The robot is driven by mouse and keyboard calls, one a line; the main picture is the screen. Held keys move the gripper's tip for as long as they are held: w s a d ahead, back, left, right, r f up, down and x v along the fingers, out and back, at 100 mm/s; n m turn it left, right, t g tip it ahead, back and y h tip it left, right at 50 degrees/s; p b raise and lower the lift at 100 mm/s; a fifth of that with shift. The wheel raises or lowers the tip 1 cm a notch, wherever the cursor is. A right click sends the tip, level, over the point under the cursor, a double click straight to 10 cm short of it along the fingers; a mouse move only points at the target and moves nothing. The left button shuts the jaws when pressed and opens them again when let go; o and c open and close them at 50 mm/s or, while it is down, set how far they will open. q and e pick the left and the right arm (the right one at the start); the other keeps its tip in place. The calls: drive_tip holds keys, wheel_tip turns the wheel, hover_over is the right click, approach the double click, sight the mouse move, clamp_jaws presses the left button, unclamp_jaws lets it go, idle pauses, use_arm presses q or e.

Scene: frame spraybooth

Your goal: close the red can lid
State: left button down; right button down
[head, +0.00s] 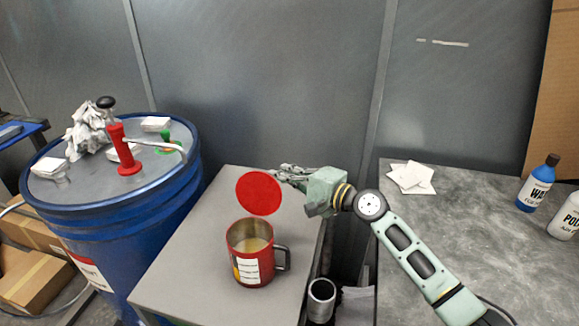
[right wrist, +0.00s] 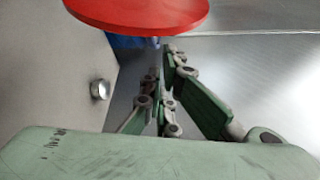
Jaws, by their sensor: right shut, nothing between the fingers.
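The red can (head: 253,264) stands upright on the grey cabinet top, with a handle on its right and a pale label on its front. Its round red lid (head: 259,193) stands raised above the rim, and the pale contents show inside. My right gripper (head: 281,172) is beside the lid's upper right edge, its fingers partly hidden behind the lid. In the right wrist view the lid (right wrist: 140,14) crosses the top, above the fingers (right wrist: 160,90). The fingers are shut and hold nothing; whether they touch the lid I cannot tell. My left gripper is out of view.
A blue drum (head: 130,235) with a red hand pump (head: 124,150) and rags stands left of the grey cabinet (head: 180,275). A metal cup (head: 321,298) sits right of the can. A grey worktop (head: 480,240) at right holds papers (head: 410,178) and bottles (head: 537,184).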

drive_tip(key=shift+s+a, duration=0.15)
drive_tip(key=shift+s, duration=0.15)
drive_tip(key=shift+s, duration=0.1)
